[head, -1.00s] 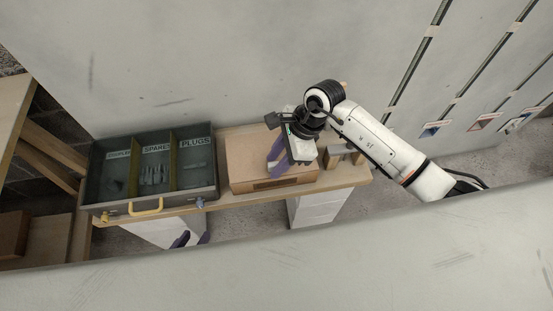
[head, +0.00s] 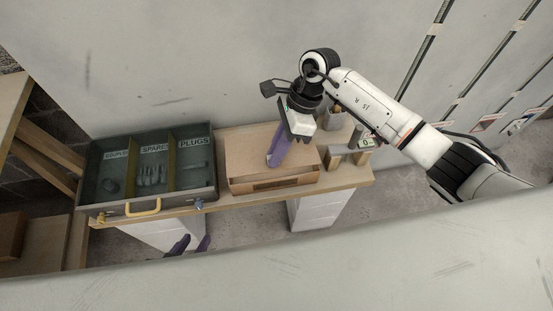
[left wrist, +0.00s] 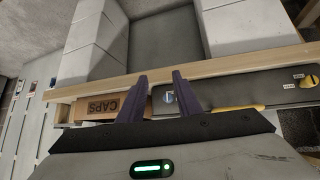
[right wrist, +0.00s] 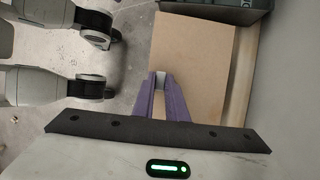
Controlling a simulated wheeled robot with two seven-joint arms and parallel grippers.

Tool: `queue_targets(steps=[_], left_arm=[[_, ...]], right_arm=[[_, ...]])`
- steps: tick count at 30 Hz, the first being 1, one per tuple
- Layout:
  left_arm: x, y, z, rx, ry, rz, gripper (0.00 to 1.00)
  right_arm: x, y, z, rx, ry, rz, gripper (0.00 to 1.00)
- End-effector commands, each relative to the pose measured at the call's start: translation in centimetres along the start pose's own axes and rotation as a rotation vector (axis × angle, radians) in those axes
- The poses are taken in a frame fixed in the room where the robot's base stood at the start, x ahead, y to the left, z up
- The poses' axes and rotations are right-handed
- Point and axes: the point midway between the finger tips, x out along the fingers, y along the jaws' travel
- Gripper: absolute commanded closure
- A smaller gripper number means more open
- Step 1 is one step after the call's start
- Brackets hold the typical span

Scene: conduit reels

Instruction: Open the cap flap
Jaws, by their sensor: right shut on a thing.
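The cardboard caps box (head: 275,184) stands on the wooden shelf in the middle of the head view. Its CAPS label shows upside down on the box (left wrist: 112,106) in the left wrist view. Its flat top flap (head: 245,152) fills the middle of the right wrist view (right wrist: 195,60). My right gripper (head: 275,160) is over the flap, its purple fingers (right wrist: 160,78) close together at the flap's edge, shut on it. The exact contact is hard to see. My left gripper (head: 190,243) is in front of the shelf, its fingers (left wrist: 159,76) apart and empty.
A grey case (head: 128,205) with three compartments and a yellow handle stands left of the box. A wooden stand (head: 347,156) is close to the box's right. The shelf edge (head: 235,212) runs along the front. A wall rises behind.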

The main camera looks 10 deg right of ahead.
Motion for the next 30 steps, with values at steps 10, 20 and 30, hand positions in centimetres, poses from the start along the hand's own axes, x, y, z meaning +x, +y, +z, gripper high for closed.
queue_targets(steps=[10, 20, 30], left_arm=[[1.6, 0.5, 0.8, 0.012, 0.008, 0.011, 0.69], [2.3, 0.6, 1.1, 0.004, 0.020, 0.016, 0.69], [2.3, 0.6, 1.3, 0.002, 0.018, 0.017, 0.69]], right_arm=[[-2.8, -1.8, 1.0, 0.013, 0.000, 0.027, 1.00], [-4.2, -3.0, 1.6, 0.014, 0.001, 0.021, 1.00], [-4.5, -3.2, 1.6, 0.017, 0.000, 0.024, 1.00]])
